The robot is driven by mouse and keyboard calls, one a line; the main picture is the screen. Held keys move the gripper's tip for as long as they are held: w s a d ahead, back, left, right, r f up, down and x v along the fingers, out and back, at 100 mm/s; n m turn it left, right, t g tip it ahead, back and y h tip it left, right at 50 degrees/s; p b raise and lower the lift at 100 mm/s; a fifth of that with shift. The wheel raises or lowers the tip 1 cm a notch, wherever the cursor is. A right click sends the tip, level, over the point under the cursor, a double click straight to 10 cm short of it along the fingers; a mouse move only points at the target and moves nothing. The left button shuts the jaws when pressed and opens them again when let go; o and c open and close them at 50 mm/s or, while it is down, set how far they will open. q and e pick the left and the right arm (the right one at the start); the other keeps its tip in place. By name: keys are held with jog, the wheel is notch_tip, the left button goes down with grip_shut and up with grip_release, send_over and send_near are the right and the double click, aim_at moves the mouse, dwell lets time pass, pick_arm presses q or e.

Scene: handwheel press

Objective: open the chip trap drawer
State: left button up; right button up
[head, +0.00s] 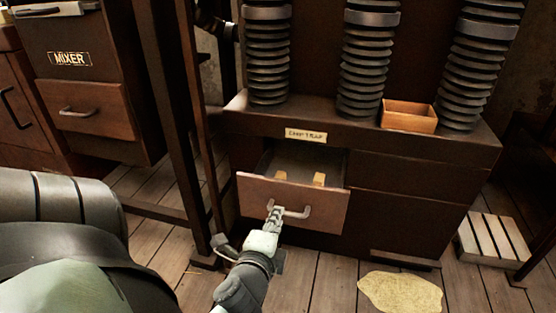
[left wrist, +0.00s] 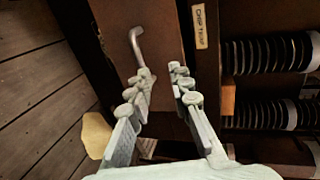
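The chip trap drawer (head: 325,208) is partly open below the "CHIP TRAP" label (head: 306,135); two tan pieces show inside. Its metal bar handle (head: 297,213) is on the drawer front and also shows in the left wrist view (left wrist: 135,43). My left gripper (head: 274,213) is at the left part of the handle. In the left wrist view its fingers (left wrist: 161,73) are apart with an empty gap. The handle's near end lies by the left-hand fingertip; whether they touch I cannot tell. My right gripper is out of view.
Black ribbed columns (head: 367,65) and a small wooden box (head: 408,116) stand on the cabinet top. A dark post (head: 176,110) rises left of the drawer. A mixer cabinet (head: 85,60) is further left. A pale yellow patch (head: 400,293) and a slatted pallet (head: 495,240) are on the floor.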

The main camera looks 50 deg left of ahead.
pick_arm(q)
jog(key=v, duration=0.3)
jog(key=shift+s+d+f, duration=0.15)
jog(key=shift+s, duration=0.2)
dwell(0.5)
